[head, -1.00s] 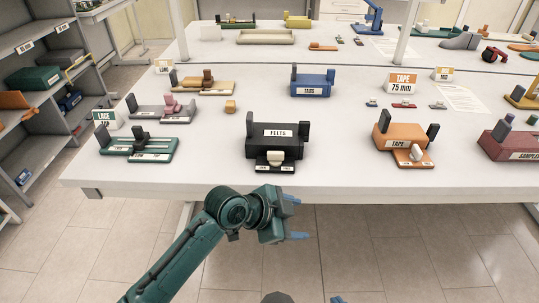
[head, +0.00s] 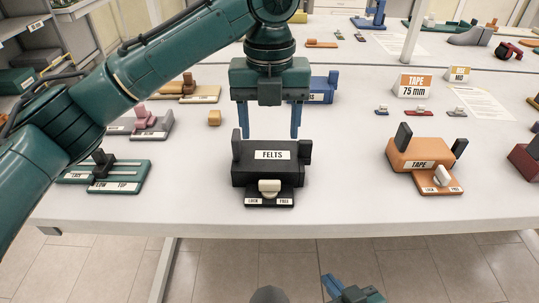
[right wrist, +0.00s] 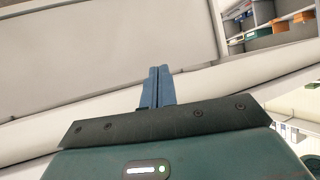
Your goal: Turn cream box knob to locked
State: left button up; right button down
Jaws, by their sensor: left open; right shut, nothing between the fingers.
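A cream knob (head: 269,187) sits on a small black plate in front of the black FELTS box (head: 237,173). The plate has a lock label at left and a free label at right; which one the knob points to is unclear. The orange TAPE box (head: 405,155) has a similar pale knob (head: 441,176). I see no cream-coloured box with a knob. My left gripper (head: 270,135) is open, fingers down, just behind and above the FELTS box, touching nothing visible. My right gripper (head: 332,286) is low, in front of the table; the right wrist view shows its fingers (right wrist: 157,88) shut and empty.
A TAPE 75 mm sign (head: 413,86) stands right. The table front (head: 340,205) is clear between the black and orange boxes.

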aim_at(270, 182)
pick_arm(q)
notch_tip(270, 182, down, 11)
jog(key=shift+s+f, duration=0.1)
jog(key=shift+f, duration=0.85)
pick_arm(e)
jog(key=shift+s+a+f, duration=0.1)
jog(key=shift+s+f, duration=0.3)
jog(key=shift+s, duration=0.05)
pick_arm(q)
jog(key=shift+c, duration=0.2)
